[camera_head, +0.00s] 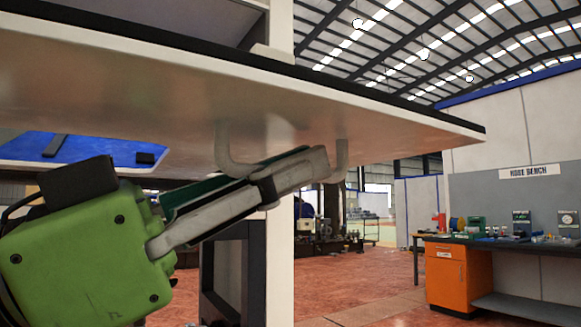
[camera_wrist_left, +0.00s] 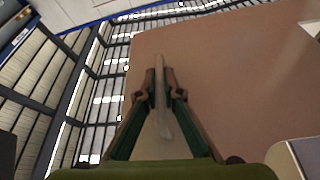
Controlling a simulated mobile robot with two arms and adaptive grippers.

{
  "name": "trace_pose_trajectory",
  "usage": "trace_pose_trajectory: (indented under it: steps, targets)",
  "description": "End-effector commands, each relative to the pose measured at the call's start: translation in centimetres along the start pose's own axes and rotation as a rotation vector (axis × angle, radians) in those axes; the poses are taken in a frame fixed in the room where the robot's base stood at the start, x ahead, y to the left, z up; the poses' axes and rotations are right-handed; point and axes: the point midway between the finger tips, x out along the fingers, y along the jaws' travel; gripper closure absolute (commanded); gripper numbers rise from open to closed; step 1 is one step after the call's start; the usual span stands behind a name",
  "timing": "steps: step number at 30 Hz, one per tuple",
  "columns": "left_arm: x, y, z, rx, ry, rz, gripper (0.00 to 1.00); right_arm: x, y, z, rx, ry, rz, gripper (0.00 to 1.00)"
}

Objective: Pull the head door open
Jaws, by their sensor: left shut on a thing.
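The head door (camera_head: 180,95) is a large pale panel with a black edge strip, spanning the upper part of the head view. I see its face from below, sloping down to the right. A pale U-shaped handle (camera_head: 222,148) is fixed to that face. My left gripper (camera_head: 318,165) reaches up from the lower left and is shut on the handle's bar, which the fingers partly hide. In the left wrist view the fingers (camera_wrist_left: 160,85) close on the pale handle bar (camera_wrist_left: 160,62), with the door's brownish face (camera_wrist_left: 235,75) behind.
A white upright post (camera_head: 280,265) and a dark frame stand behind the gripper. A blue surface (camera_head: 80,148) shows through an opening at left. A bench with an orange cabinet (camera_head: 458,275) stands far right. Open reddish floor (camera_head: 375,270) lies between.

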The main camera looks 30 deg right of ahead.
Motion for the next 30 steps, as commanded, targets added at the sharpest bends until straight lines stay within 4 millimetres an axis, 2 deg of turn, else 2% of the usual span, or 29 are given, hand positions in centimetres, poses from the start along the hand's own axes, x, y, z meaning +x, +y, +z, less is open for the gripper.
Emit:
trace_pose_trajectory:
  steps: [10, 11, 12, 25, 30]
  targets:
    - [0.0, -0.1, -0.2, 0.002, 0.004, -0.002, 1.0, -0.1, 0.0, 0.0, 0.0, 0.001, 0.001, 0.6]
    - [0.0, -0.1, -0.2, 0.002, 0.004, -0.002, 0.9, -0.1, 0.0, -0.1, 0.0, 0.001, 0.001, 0.6]
    - [0.0, -0.1, -0.2, 0.002, 0.003, -0.002, 0.86, -0.1, 0.0, -0.1, 0.0, 0.001, 0.001, 0.6]
    - [-0.1, 0.0, -0.3, 0.003, 0.006, 0.001, 0.86, 0.0, 0.0, 0.1, 0.0, -0.002, -0.001, 0.6]
    - [-1.1, -0.1, -0.3, 0.004, 0.005, -0.001, 0.86, 0.0, 0.0, 0.0, 0.0, -0.001, -0.001, 0.6]
